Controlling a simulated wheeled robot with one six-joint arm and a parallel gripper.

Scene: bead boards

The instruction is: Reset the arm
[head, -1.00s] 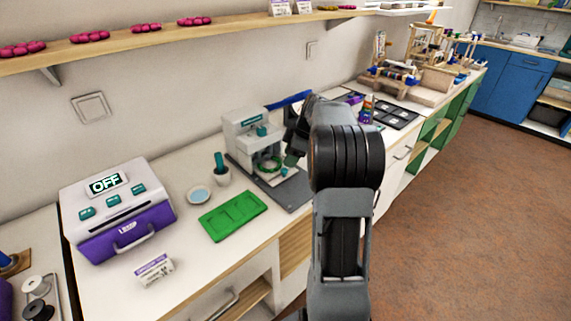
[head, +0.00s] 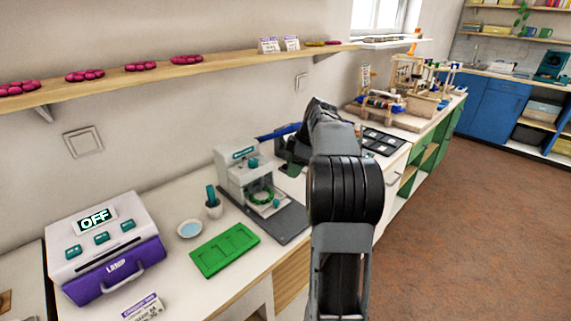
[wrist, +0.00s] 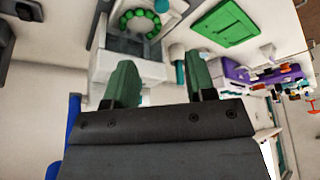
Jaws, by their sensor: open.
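My gripper (wrist: 161,76) is open, with two green fingers apart and nothing between them in the wrist view. In the head view my dark arm rises at the centre and bends away toward the wall, and it hides most of the gripper. A white and grey press machine (head: 236,158) stands on the counter left of the arm. A green bead ring (head: 262,196) lies on it; the ring also shows in the wrist view (wrist: 141,23), beyond the fingers and apart from them.
A green tray (head: 225,250), a small dish (head: 189,229) and a purple-and-white device reading OFF (head: 106,245) stand to the left. A shelf (head: 215,69) runs along the wall above. A black board (head: 381,142) lies beyond my arm. The floor at right is clear.

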